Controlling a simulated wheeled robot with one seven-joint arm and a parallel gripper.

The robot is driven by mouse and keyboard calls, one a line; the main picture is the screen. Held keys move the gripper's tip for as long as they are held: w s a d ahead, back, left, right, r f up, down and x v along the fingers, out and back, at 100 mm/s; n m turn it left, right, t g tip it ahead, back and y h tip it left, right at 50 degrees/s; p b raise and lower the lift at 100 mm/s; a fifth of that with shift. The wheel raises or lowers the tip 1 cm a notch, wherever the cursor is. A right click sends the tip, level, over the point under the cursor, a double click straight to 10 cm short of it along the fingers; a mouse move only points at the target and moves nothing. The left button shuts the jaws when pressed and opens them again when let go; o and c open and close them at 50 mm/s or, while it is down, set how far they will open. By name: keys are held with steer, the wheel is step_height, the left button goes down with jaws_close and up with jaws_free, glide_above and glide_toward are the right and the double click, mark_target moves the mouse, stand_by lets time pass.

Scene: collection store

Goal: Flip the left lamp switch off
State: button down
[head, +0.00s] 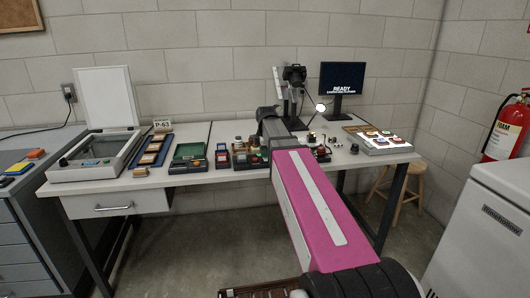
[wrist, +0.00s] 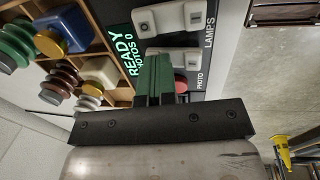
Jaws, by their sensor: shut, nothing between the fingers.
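In the wrist view a dark control panel carries two pale rocker switches beside the word LAMPS. One switch (wrist: 180,57) lies just beyond my fingertips and is partly hidden by them; the other (wrist: 170,17) is farther up the picture. My gripper (wrist: 155,72) is shut and empty, its fingers over the panel beside the near switch. I cannot tell whether they touch it. A red button (wrist: 181,84) by the word PHOTO is partly covered by the fingers. In the head view my gripper (head: 268,118) is above the table, and my arm hides the panel.
A wooden tray (wrist: 97,48) of coloured pieces lies beside the panel, close to my fingers. On the table (head: 225,175) stand a scanner (head: 75,172), small trays, a camera (head: 294,75) on a stand and a monitor (head: 342,78) reading READY. A stool (head: 405,180) stands behind on the right.

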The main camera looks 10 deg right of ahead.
steer(key=shift+s, duration=0.15)
steer(key=shift+s+r, duration=0.15)
steer(key=shift+s, duration=0.5)
steer(key=shift+a+r, duration=0.1)
steer(key=shift+r, duration=0.15)
step_height(320, 180, up, 14)
steer(key=shift+w+f, duration=0.25)
steer(key=shift+w, duration=0.05)
stand_by(0.4)
